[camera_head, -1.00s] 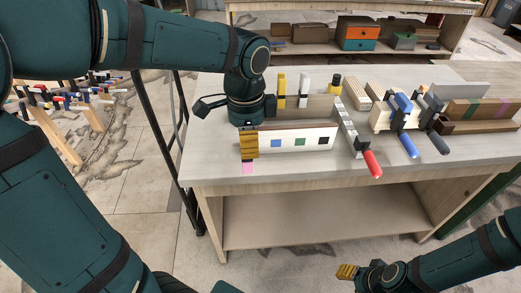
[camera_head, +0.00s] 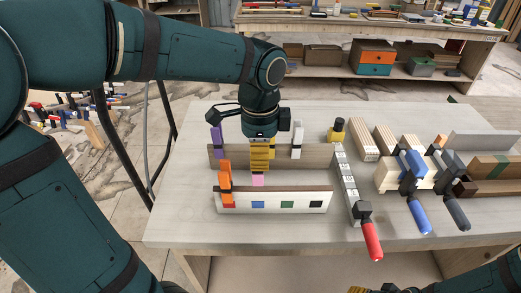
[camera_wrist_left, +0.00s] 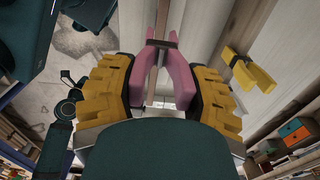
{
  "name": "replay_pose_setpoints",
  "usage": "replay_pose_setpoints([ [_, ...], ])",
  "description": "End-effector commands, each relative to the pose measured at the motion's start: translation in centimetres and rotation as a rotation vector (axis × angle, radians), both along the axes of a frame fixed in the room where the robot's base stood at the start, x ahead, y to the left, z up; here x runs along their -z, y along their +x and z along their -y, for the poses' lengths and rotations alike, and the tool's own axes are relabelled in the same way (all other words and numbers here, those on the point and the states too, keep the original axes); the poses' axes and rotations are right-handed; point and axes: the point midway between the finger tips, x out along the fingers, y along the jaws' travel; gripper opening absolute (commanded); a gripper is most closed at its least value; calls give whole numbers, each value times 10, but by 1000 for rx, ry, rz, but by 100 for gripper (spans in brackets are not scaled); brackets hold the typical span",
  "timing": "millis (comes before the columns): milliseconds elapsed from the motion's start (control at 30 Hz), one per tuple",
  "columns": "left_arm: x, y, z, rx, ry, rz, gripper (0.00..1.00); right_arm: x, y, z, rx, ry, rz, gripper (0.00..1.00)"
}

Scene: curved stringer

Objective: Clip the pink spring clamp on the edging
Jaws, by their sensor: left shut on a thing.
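The pink spring clamp (camera_head: 257,180) is held in the yellow fingers of my left gripper (camera_head: 259,163), jaws down, above the table. In the left wrist view the pink clamp (camera_wrist_left: 178,75) sits between both fingers (camera_wrist_left: 163,95). The edging, a pale strip with coloured squares (camera_head: 302,203), stands at the table's front. An orange clamp (camera_head: 225,178) sits on its left end, above the red square. The pink clamp appears just behind or above the edging near the blue square; contact cannot be told. My right gripper (camera_head: 359,290) barely shows at the bottom edge, its fingers unclear.
Behind stands a wooden board (camera_head: 318,158) with a purple clamp (camera_head: 216,138), a white clamp (camera_head: 297,140) and a yellow clamp, which shows in the wrist view (camera_wrist_left: 248,70). A red-handled bar clamp (camera_head: 371,240) lies right of the edging. Blocks and bar clamps crowd the right.

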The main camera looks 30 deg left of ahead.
Motion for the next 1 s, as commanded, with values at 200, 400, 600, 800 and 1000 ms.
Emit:
replay_pose_setpoints([
  [200, 0, 0, 0, 0, 0, 0, 7, -1, 0, 0, 0, 0, 1, 47],
  [400, 8, 0, 0, -1, 0, 0, 7, 3, 0, 0, 0, 0, 0, 47],
  [600, 21, 0, 0, -1, 0, 0, 7, 12, -3, 0, -6, 2, -7, 47],
  [800, 22, 0, 0, -1, 0, 0, 7, 12, -4, -1, -8, 2, -9, 47],
  [1000, 22, 0, 0, -1, 0, 0, 7, 12, -4, -1, -7, 2, -9, 47],
])
